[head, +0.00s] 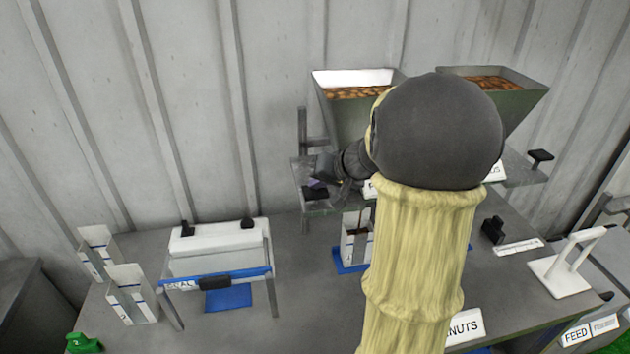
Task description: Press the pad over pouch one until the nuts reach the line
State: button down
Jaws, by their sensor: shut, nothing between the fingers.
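A white pouch (350,252) stands upright on a blue mat under the left hopper (345,115), which holds brown nuts. A thin brown streak shows at the pouch's mouth; its fill level and line are not clear, and my arm hides its right side. I cannot read a number on it. A black pad (315,193) sits on the grey shelf left of that hopper. My gripper (322,178) is shut and empty, right at this pad; I cannot tell whether it touches. Another black pad (540,156) is on the shelf's right end.
Two white pouches with blue lines (98,262) (132,305) stand at the bench's left. Beside them is a sealer (220,255) marked SEAL. A second nut-filled hopper (515,95) is partly behind my arm. A white stand (568,270) and a NUTS sign (466,327) are to the right.

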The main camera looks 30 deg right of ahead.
aim_at(318, 192)
jog(key=shift+r+p, duration=1.05)
jog(key=shift+r, duration=0.95)
notch_tip(318, 192, up, 5)
jog(key=p, duration=0.2)
jog(key=shift+p, duration=0.4)
jog(key=s+a+f+n+g+h+b, duration=0.2)
jog(key=s+a+f+n+g, duration=0.3)
jog(key=s+a+f, duration=1)
jog(key=s+f+g+h, duration=0.1)
jog(key=s, duration=0.1)
jog(key=shift+s+a+f, duration=0.3)
jog(key=shift+a+f, duration=0.05)
jog(key=shift+f, duration=0.05)
